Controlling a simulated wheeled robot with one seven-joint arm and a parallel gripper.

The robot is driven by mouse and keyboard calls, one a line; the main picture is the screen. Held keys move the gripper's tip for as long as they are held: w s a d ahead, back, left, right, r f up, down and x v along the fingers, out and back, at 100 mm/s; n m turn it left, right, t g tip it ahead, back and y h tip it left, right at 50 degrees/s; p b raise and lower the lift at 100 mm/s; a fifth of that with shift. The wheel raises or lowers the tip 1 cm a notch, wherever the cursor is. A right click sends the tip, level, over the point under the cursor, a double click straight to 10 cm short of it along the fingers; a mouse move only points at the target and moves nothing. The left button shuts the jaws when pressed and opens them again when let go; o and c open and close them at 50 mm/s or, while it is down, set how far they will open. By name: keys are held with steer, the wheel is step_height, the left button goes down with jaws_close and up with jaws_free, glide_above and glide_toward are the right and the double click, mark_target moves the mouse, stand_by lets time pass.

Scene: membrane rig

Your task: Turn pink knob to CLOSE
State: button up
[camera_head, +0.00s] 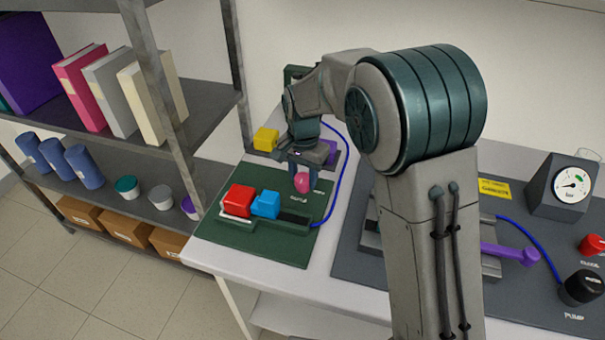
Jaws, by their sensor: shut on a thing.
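The pink knob (302,182) sits on the dark green panel (268,246) toward the back of the left half of the bench. My gripper (303,172) reaches down over it from behind, with its fingers at the knob. It is shut on the pink knob. The fingers and my arm hide part of the knob. A small white label lies on the panel just in front of the knob, too small to read. I cannot tell which way the knob is turned.
Red (240,200) and blue (265,204) blocks sit on the green panel, with a yellow block (266,139) behind. A blue cable (340,190) curves past on the right. A grey panel holds a gauge (571,186), black knob (581,288) and red knob (592,244). Shelves (200,105) stand left.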

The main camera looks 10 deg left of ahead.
mark_target(303, 177)
steer(key=shift+r, duration=0.1)
steer(key=o, duration=1)
step_height(303, 177, up, 14)
steer(key=shift+f+b, duration=0.1)
steer(key=shift+b, duration=0.2)
